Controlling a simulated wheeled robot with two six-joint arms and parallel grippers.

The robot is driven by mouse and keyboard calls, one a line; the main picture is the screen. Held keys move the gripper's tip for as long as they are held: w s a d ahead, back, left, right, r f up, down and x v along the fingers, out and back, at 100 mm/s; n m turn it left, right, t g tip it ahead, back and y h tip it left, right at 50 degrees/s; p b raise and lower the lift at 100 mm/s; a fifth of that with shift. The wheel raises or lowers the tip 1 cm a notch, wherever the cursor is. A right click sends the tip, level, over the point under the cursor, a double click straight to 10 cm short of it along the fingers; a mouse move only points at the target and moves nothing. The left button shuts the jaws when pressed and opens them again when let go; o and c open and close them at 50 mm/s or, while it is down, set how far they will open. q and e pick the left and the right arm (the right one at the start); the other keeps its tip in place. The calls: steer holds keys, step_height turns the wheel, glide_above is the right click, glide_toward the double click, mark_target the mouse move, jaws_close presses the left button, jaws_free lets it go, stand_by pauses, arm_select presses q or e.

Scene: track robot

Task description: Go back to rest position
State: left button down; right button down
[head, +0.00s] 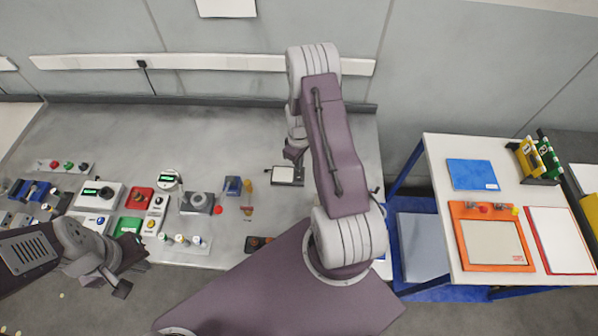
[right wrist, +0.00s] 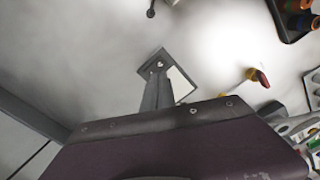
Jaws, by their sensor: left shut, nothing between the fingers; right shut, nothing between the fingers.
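My right arm reaches up over the grey workbench (head: 240,130). Its gripper (head: 293,154) is shut and empty, at a small dark-edged plate with a white face (head: 287,175). In the right wrist view the shut fingers (right wrist: 157,75) overlap that plate (right wrist: 180,86); I cannot tell whether they touch it. My left gripper (head: 124,272) is at the lower left, by the bench's front edge near a green box (head: 128,227). It is shut with nothing visible in it.
Several control boxes, buttons and displays crowd the bench's left half, including a red box (head: 141,199). A yellow-handled item (head: 247,184) stands left of the plate. A white table (head: 445,150) with panels stands right. The bench's back strip is clear.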

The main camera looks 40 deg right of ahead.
stand_by(0.3)
steer(key=w+a+r+n+t+b, duration=0.2)
steer(key=w+a+r+b, duration=0.2)
steer(key=w, duration=0.2)
steer(key=s+a+r+t+b, duration=0.1)
steer(key=s+a+r+b, duration=0.15)
steer(key=a+r, duration=0.4)
steer(key=s+a+m+g+b, duration=0.1)
steer(key=s+a+m, duration=0.1)
steer(key=s, duration=0.5)
steer(key=s+a+m+b, duration=0.1)
steer(key=s+a+m, duration=0.2)
steer(key=s, duration=0.4)
steer(key=shift+s+a+m+g, duration=0.15)
steer(key=shift+s+m+g, duration=0.2)
steer(key=shift+m, duration=0.25)
steer(key=shift+s, duration=0.1)
